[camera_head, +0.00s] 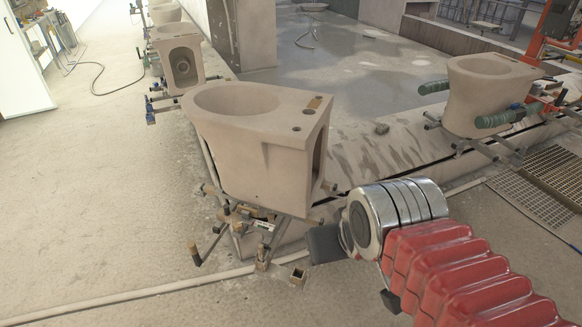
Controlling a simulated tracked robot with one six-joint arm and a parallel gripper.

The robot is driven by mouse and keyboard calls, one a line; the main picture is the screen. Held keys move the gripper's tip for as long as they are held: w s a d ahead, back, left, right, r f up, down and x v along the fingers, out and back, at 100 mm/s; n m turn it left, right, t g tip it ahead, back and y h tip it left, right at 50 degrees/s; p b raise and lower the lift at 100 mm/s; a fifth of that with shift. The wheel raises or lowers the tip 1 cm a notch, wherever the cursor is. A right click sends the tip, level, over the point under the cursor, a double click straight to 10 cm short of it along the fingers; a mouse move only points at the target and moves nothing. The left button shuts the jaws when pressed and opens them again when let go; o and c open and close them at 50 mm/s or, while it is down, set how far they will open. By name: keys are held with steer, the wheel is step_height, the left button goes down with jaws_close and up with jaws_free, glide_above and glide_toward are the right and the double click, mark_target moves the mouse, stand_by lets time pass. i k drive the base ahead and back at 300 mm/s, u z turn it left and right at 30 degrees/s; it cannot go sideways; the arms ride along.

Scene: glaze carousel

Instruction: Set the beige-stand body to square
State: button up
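A beige, unglazed toilet body (262,150) stands upright in the middle of the view, its round bowl opening to the left and its flat, holed back ledge to the right. It rests on a low metal stand (262,222) with beige and brown end pieces. The body's corner faces me; I cannot tell its exact angle to the stand. My arm comes in from the lower right with a red ribbed sleeve and a silver wrist. My gripper (325,244) shows as a dark block low and right of the body, apparently apart from it. Its fingers cannot be made out.
Another toilet body (478,92) stands at right on a stand with green rolls and blue parts. More bodies (181,60) line up at back left. A metal grate (545,185) lies at right. A pale pipe (120,298) crosses the floor in front.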

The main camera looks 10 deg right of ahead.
mark_target(266, 148)
steer(key=z, duration=0.05)
steer(key=i, duration=1.5)
steer(key=u, duration=0.05)
